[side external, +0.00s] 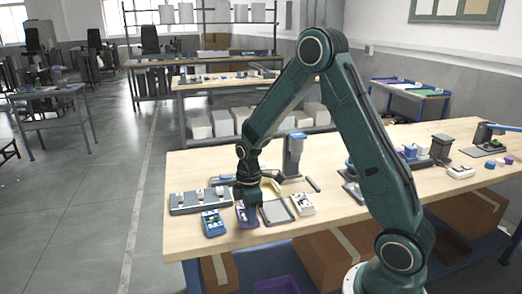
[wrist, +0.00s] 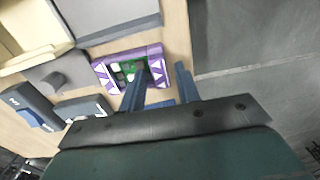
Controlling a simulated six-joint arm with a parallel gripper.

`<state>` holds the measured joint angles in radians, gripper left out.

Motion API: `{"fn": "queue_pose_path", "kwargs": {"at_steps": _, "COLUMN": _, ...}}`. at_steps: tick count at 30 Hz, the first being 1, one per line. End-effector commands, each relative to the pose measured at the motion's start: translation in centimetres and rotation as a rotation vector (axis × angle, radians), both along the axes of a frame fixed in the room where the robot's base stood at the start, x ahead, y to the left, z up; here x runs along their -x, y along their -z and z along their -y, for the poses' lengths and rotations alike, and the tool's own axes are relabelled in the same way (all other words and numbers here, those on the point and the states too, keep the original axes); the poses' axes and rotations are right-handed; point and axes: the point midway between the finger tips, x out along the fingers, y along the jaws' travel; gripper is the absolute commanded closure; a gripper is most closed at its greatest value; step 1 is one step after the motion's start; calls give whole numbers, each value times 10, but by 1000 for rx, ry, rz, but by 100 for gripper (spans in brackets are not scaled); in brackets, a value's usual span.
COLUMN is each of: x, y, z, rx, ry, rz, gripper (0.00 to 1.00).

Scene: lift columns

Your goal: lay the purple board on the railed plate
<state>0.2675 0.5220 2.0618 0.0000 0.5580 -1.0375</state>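The purple board (side external: 250,221) lies near the front edge of the wooden table, right under my gripper (side external: 247,201). In the wrist view, the purple board (wrist: 101,71) shows a green middle with pale and dark parts. My gripper's two fingers (wrist: 163,72) are apart. One fingertip overlaps the board and the other is by its right end. I cannot tell whether they touch it. The railed plate appears to be the flat grey plate (side external: 277,212) just right of the board. Its grey surface also shows at the top of the wrist view (wrist: 105,14).
A blue board (side external: 213,223) lies left of the purple one. A dark rack (side external: 186,209) with white parts stands behind it. A white board (side external: 302,204) lies right of the plate. A blue-and-grey upright device (side external: 295,152) stands behind. The table's front edge is close.

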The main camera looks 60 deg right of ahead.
Motion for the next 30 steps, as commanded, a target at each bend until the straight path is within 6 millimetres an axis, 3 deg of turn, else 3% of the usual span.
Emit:
{"fn": "queue_pose_path", "kwargs": {"at_steps": 1, "x": 0, "y": 0, "z": 0, "rx": 0, "ry": 0, "rz": 0, "gripper": 78}}
{"fn": "queue_pose_path", "kwargs": {"at_steps": 4, "x": 0, "y": 0, "z": 0, "rx": 0, "ry": 0, "rz": 0, "gripper": 98}}
{"fn": "queue_pose_path", "kwargs": {"at_steps": 5, "x": 0, "y": 0, "z": 0, "rx": 0, "ry": 0, "rz": 0, "gripper": 100}}
{"fn": "queue_pose_path", "kwargs": {"at_steps": 30, "x": -1, "y": -26, "z": 0, "rx": 1, "ry": 0, "rz": 2, "gripper": 100}}
